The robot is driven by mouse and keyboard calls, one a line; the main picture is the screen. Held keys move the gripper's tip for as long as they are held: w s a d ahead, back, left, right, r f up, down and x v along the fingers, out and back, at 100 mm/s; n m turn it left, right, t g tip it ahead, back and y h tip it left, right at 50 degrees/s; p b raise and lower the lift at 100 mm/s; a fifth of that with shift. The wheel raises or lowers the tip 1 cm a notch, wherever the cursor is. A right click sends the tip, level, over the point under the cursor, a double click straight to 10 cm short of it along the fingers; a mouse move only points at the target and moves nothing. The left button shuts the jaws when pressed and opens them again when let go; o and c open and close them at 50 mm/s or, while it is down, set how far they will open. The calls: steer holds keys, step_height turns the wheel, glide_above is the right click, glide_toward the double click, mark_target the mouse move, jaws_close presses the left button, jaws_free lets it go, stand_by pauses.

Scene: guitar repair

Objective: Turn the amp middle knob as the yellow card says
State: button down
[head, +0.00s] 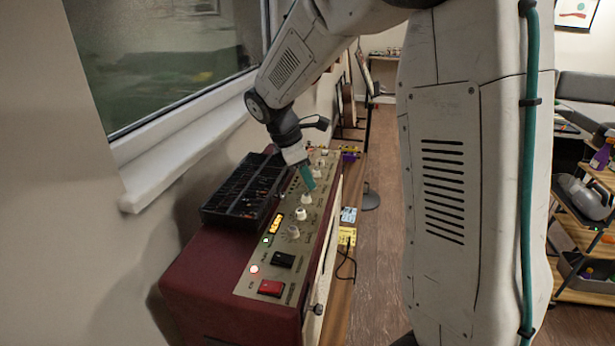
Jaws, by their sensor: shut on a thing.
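The amp (200,280) is a dark red box with a pale control panel on top. A row of white knobs runs along the panel, with a near knob (293,232), another knob (301,214) and one just in front of the fingers (306,199). My gripper (309,186) points down at the middle of the row with teal fingers. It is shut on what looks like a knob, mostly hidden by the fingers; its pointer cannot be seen.
A black compartment tray (235,200) sits on the amp, left of the knobs. A black switch (282,260) and a red switch (271,288) are at the near end. A yellow pedal (347,235) stands right of the amp. The window sill (190,150) is close on the left.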

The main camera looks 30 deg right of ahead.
steer(key=m, duration=0.2)
steer(key=m+g+y, duration=0.1)
steer(key=m, duration=0.1)
steer(key=shift+w+d+m+g, duration=0.2)
steer(key=shift+m+g, duration=0.1)
steer(key=shift+m, duration=0.1)
steer(key=m+y, duration=0.1)
steer(key=m, duration=0.1)
steer(key=m+y, duration=0.1)
steer(key=m, duration=0.2)
steer(key=shift+w+d+g, duration=0.1)
steer(key=shift+d+g, duration=0.05)
steer(key=shift+g, duration=0.25)
steer(key=m, duration=0.2)
steer(key=m+y, duration=0.1)
steer(key=m, duration=0.2)
steer(key=shift+d+y, duration=0.2)
steer(key=shift+y, duration=0.1)
steer(key=shift+d+m+y, duration=0.15)
steer(key=shift+m+y, duration=0.75)
steer(key=shift+m, duration=1.4)
steer(key=c, duration=1.3)
jaws_free()
